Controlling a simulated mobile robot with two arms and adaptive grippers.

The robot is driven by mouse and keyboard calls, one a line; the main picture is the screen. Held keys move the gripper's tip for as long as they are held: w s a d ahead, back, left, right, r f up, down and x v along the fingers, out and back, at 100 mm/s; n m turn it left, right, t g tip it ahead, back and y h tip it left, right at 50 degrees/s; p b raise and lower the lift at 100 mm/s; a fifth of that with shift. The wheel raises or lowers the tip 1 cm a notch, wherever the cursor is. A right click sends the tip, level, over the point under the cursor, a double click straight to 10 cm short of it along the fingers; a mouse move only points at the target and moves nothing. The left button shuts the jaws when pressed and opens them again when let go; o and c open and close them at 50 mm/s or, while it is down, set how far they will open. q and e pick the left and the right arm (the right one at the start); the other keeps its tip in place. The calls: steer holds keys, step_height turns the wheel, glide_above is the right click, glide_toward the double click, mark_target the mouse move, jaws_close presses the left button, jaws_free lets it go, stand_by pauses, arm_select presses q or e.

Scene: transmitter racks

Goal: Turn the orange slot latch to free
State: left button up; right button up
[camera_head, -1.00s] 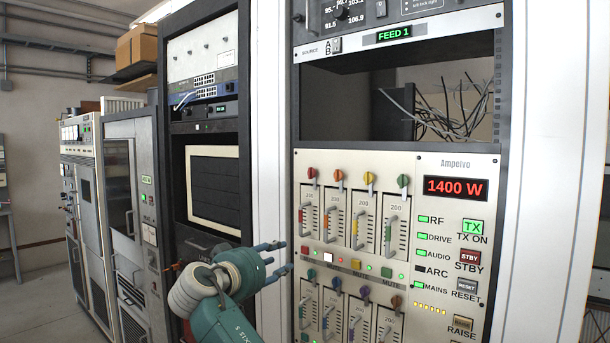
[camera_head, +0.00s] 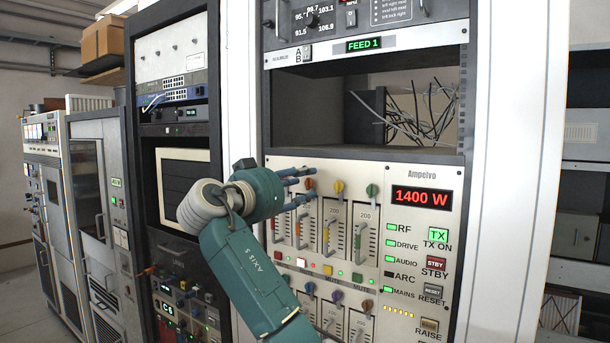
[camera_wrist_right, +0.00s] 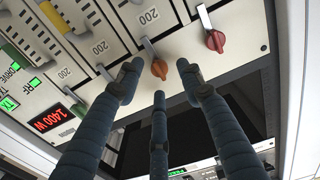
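The orange slot latch (camera_head: 309,184) is a small knob at the top of the second slot in the upper row of the transmitter panel. It shows between the fingers of my right gripper (camera_head: 304,184). In the right wrist view the orange latch (camera_wrist_right: 159,68) sits between the spread blue fingers of the right gripper (camera_wrist_right: 158,78), with gaps at its sides. I cannot tell whether any finger touches it. The red latch (camera_wrist_right: 214,41) is beside it; my gripper hides it in the head view. My left gripper is not in view.
The yellow latch (camera_head: 339,187) and green latch (camera_head: 372,190) are to the right on the same row. A lower row of latches and lit buttons is below. Above the panel is an open rack bay (camera_head: 310,108) with loose wires (camera_head: 420,118). A red 1400 W display (camera_head: 421,197) is at right.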

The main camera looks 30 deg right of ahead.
steer(key=shift+x, duration=0.8)
steer(key=shift+w, duration=0.1)
